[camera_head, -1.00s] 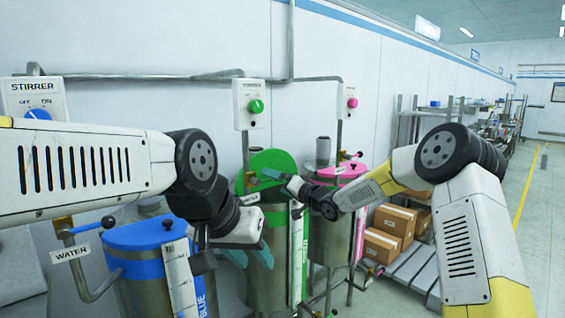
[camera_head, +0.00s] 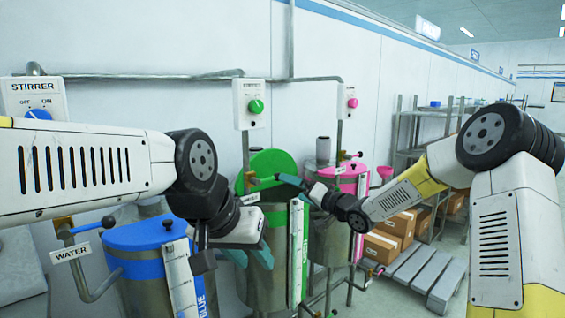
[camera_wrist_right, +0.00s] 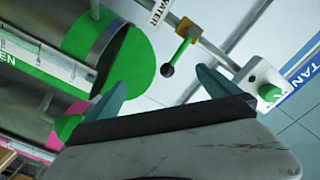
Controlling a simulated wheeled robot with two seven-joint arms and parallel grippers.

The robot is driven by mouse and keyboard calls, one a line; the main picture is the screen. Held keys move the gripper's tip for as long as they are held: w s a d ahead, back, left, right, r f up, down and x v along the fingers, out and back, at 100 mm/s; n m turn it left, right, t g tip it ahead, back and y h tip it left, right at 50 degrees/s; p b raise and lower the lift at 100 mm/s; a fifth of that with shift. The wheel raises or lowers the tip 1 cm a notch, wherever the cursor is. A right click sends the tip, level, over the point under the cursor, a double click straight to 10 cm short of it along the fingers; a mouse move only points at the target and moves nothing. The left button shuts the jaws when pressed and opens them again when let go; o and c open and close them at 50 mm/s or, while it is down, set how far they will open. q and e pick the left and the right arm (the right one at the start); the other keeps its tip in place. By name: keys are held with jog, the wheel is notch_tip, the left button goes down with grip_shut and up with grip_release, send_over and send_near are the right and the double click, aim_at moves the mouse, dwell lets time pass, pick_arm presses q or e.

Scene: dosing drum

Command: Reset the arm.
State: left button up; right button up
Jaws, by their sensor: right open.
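My right gripper (camera_head: 291,182) is open and empty, in the air in front of the green drum's raised lid (camera_head: 272,163). In the right wrist view its two teal fingers (camera_wrist_right: 161,79) are spread, with nothing between them. My left gripper (camera_head: 249,258) hangs low in front of the green drum, between it and the blue drum (camera_head: 135,238). Its teal fingers are spread and seem empty. My right arm's forearm crosses in front of the pink drum (camera_head: 322,230).
Stirrer boxes (camera_head: 249,104) and pipes line the wall. A water valve (camera_head: 88,227) stands at the left. A green-handled valve (camera_wrist_right: 178,55) shows in the right wrist view. Cartons (camera_head: 382,247) lie on a pallet behind my right arm. Shelves (camera_head: 418,130) stand farther back.

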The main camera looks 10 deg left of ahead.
jog(key=shift+d, duration=0.1)
jog(key=s+d+r+h, duration=0.2)
jog(key=s+d+h, duration=0.4)
jog(key=s+d, duration=0.3)
jog(key=s+d+r+h, duration=0.2)
jog(key=s+d+h, duration=0.4)
jog(key=d, duration=0.6)
jog(key=s+d+f+g, duration=0.1)
jog(key=s+d+g, duration=0.1)
jog(key=s, duration=0.9)
jog(key=s+d+f+g, duration=0.2)
jog(key=s, duration=1)
jog(key=shift+d+m+g, duration=0.15)
jog(key=shift+m+g, duration=0.25)
